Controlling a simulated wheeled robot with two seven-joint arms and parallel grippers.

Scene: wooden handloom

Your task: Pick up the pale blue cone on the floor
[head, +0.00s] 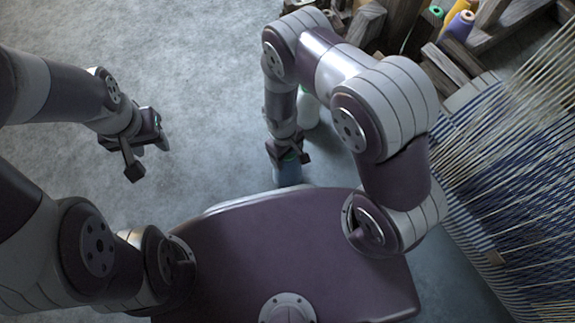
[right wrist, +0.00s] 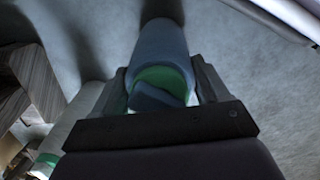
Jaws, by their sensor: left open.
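The pale blue cone (head: 287,174) stands on the floor just beyond my base in the head view. My right gripper (head: 288,157) points down over its top. In the right wrist view the cone (right wrist: 163,45), with a green ring around its top end, lies between the two fingers of my right gripper (right wrist: 160,85). The fingers are close along both sides of it; I cannot tell whether they press on it. My left gripper (head: 150,158) is open and empty above bare floor at the left.
A pale green-white cone (head: 308,108) stands behind my right forearm. Wooden loom parts (head: 455,65) and yellow and purple cones (head: 459,24) are at the upper right. The loom's warp threads (head: 510,170) fill the right side. The floor at upper left is clear.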

